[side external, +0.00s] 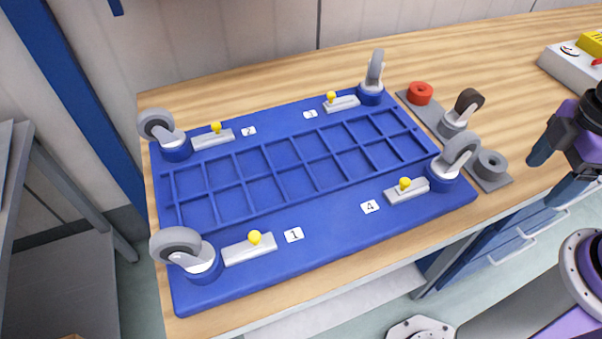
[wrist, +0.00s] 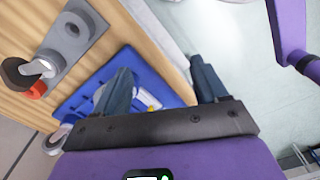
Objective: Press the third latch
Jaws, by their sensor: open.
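A blue board (side external: 330,228) lies on the wooden table. It carries grey latches with yellow knobs, each next to a numbered label. The third latch (side external: 346,103) is at the far right, by the label 3 (side external: 310,114) and a grey caster (side external: 375,72). The first latch (side external: 250,249) is near left, the second (side external: 214,139) far left, the fourth (side external: 408,191) near right. My gripper (side external: 555,170) is open and empty, right of the board and well away from the third latch. In the wrist view, my gripper (wrist: 162,85) partly hides the board (wrist: 85,97).
Casters stand at the board's corners. A grey plate (side external: 424,114) right of the board holds a red ring (side external: 420,93), a dark-wheeled caster (side external: 461,112) and a grey ring (side external: 489,164). A box with yellow and red parts (side external: 575,66) is at the far right.

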